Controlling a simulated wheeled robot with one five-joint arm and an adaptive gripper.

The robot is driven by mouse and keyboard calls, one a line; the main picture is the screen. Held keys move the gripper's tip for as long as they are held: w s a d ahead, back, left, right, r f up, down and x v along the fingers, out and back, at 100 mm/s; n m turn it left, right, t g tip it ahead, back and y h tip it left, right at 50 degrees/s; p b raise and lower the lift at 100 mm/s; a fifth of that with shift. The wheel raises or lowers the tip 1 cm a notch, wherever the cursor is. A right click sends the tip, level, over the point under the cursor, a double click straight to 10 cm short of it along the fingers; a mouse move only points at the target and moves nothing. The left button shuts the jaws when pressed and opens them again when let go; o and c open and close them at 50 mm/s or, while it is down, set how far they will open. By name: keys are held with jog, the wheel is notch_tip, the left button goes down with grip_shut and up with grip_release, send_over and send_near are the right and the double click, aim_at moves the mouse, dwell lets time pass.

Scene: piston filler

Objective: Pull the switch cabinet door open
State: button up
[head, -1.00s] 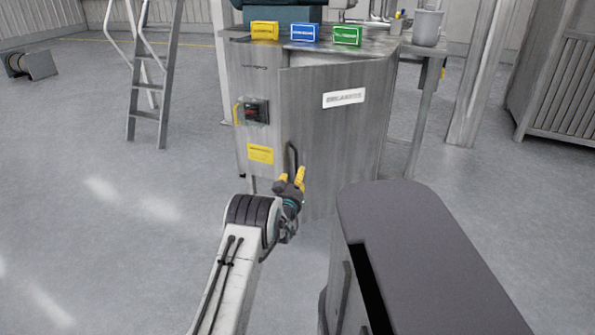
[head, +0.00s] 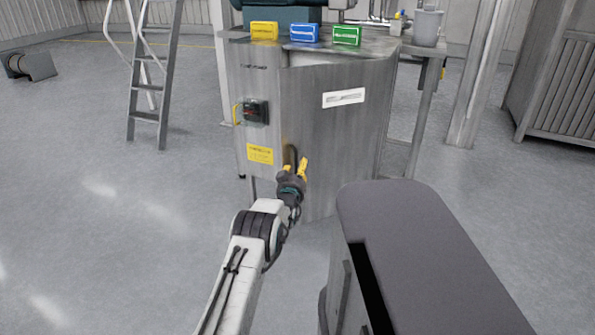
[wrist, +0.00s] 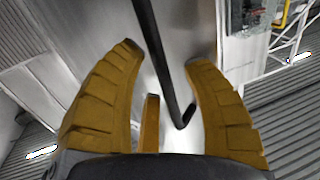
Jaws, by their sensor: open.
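The switch cabinet (head: 340,120) is a grey metal body with a white label plate on its door. The black door handle (head: 291,156) is a bar low at the left of the door. The fingers look apart from the bar. The gripper also shows in the wrist view (wrist: 168,55). Its body hides part of the handle in the head view.
A red-and-black switch (head: 252,112) and a yellow sign (head: 260,154) are on the cabinet's left face. Yellow, blue and green boxes (head: 304,34) stand on top. A ladder (head: 155,80) stands at the left.

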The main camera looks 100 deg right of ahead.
grip_shut()
dwell(0.5)
